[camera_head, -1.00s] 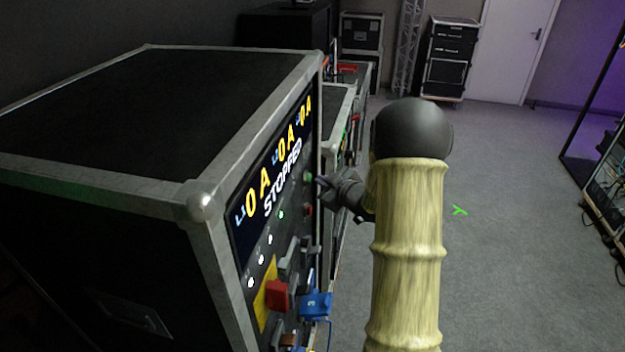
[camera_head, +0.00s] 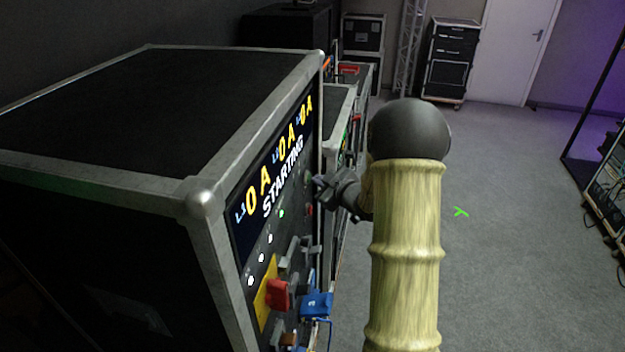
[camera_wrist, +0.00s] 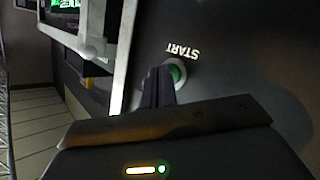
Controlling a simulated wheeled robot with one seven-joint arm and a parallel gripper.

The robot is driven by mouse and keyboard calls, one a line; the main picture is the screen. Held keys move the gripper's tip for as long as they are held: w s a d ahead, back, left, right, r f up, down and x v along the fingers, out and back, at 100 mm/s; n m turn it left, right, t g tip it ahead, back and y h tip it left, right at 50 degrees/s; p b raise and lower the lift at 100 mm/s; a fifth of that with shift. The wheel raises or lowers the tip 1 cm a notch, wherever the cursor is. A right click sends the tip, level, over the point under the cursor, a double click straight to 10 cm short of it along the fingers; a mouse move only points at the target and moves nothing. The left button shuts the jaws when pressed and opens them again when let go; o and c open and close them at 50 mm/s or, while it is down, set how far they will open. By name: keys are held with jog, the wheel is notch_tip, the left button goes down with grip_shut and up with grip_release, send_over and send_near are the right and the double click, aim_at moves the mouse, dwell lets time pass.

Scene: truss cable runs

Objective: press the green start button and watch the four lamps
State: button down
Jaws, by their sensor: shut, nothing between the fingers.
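The green start button (camera_wrist: 175,73) sits in a pale ring below the upside-down START label in the wrist view. My gripper (camera_wrist: 160,76) is shut and empty, its fingertips at the button and hiding part of it; whether they touch it I cannot tell. In the head view my gripper (camera_head: 322,186) is at the panel's right side and the button is hidden. The display (camera_head: 278,165) reads STARTING, with yellow 0 A readings. Below it is a slanting row of small lamps (camera_head: 261,258); the farthest looks green, the others white.
The panel is on a large black case (camera_head: 130,100) with metal edges. A red connector (camera_head: 278,295) and a blue connector (camera_head: 316,304) stick out low on the panel. More cases (camera_head: 340,100) stand behind.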

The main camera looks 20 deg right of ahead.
dwell(0.3)
jog(key=shift+s+d, duration=0.35)
jog(key=shift+d, duration=0.3)
jog(key=s+d, duration=0.2)
jog(key=d, duration=0.2)
jog(key=shift+s+d, duration=0.1)
jog(key=shift+s, duration=0.3)
dwell(0.7)
